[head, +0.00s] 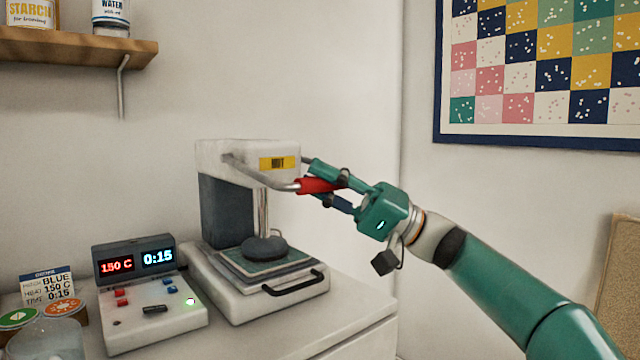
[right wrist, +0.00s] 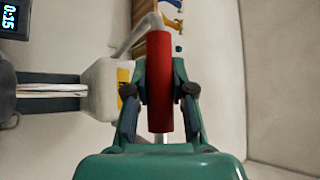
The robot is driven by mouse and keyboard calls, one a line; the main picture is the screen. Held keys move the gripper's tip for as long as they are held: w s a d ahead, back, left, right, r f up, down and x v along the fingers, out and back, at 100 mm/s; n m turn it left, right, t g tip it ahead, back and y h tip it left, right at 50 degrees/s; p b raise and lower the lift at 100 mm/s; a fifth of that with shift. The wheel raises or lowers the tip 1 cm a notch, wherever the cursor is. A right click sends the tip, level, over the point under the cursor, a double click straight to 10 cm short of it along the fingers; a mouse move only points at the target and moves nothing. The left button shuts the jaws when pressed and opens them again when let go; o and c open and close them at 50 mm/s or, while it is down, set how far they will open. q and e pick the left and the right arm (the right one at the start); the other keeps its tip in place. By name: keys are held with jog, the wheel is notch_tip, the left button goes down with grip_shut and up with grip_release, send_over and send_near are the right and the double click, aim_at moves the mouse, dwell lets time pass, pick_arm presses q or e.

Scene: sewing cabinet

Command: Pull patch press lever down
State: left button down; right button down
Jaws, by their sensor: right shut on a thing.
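The patch press (head: 247,160) stands on the white cabinet, with a pale head on a dark column. Its lever is a grey bar ending in a red grip (head: 316,185), at the height of the press head. My right gripper (head: 325,183) is shut on the red grip, which also shows upright between the fingers in the right wrist view (right wrist: 160,85). The round dark press foot (head: 264,249) is low over the pad on the press base (head: 270,307); I cannot tell whether it touches. My left gripper is not in view.
A control box (head: 150,310) left of the press reads 150 C and 0:15. A card (head: 47,285), round tins (head: 64,309) and a clear jar (head: 45,340) sit farther left. A wooden shelf (head: 80,48) hangs above. A patchwork panel (head: 540,80) is on the right wall.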

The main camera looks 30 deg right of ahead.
jog(key=shift+s+r, duration=0.1)
jog(key=shift+s, duration=0.05)
jog(key=c, duration=1)
grip_release()
jog(key=shift+s, duration=0.15)
jog(key=shift+d+f, duration=0.25)
jog(key=shift+d, duration=0.2)
jog(key=v, duration=1.1)
jog(key=shift+f, duration=0.1)
